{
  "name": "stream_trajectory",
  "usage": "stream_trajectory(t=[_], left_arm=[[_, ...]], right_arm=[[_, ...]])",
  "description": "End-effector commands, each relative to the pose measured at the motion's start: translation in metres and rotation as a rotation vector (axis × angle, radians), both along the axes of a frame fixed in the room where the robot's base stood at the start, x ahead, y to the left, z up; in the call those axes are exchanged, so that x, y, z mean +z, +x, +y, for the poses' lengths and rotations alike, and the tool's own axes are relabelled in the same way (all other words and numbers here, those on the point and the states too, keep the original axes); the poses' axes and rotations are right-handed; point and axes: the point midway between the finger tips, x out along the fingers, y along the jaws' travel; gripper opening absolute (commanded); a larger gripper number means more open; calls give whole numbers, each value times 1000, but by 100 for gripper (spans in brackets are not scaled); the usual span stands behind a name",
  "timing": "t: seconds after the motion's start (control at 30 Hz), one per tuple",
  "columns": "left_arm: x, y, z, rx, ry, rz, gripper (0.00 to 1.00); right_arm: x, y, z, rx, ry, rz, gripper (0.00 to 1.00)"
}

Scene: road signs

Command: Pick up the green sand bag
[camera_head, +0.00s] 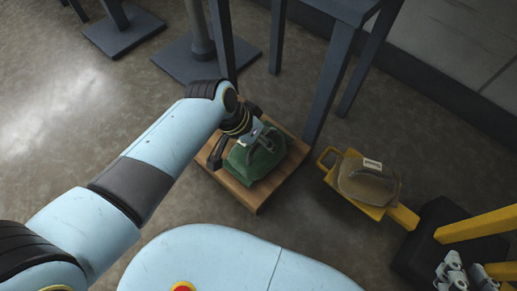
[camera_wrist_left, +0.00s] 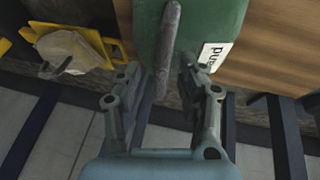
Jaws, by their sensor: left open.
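The green sand bag (camera_head: 262,163) lies on a wooden pallet or board (camera_head: 236,187) in the head view. My left arm reaches in from the left and its gripper (camera_head: 250,138) is over the bag, covering part of it. In the left wrist view the bag (camera_wrist_left: 205,22) fills the top middle, with a white label and a dark handle (camera_wrist_left: 168,40). The open left gripper (camera_wrist_left: 158,72) has its fingers apart, with the lower end of the handle between the fingertips. I cannot tell whether they touch it. My right gripper (camera_head: 462,275) is at the bottom right, away from the bag.
A tan bag (camera_head: 368,181) sits on a yellow stand or cart (camera_head: 403,215) right of the board. Dark table legs (camera_head: 335,75) rise just behind the board. A grey post on a square base (camera_head: 195,60) stands further back. Open floor (camera_head: 60,130) lies to the left.

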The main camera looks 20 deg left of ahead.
Motion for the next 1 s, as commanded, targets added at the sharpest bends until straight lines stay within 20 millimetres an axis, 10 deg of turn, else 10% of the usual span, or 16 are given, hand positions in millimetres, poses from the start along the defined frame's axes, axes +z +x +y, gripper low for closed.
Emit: stream_trajectory(t=[0.4, 1.0], left_arm=[[0, 0, 0, 0, 0, 0, 0], [2, 2, 0, 1, -1, -6, 0]], right_arm=[[0, 0, 0, 0, 0, 2, 29], [0, 0, 0, 0, 0, 3, 29]])
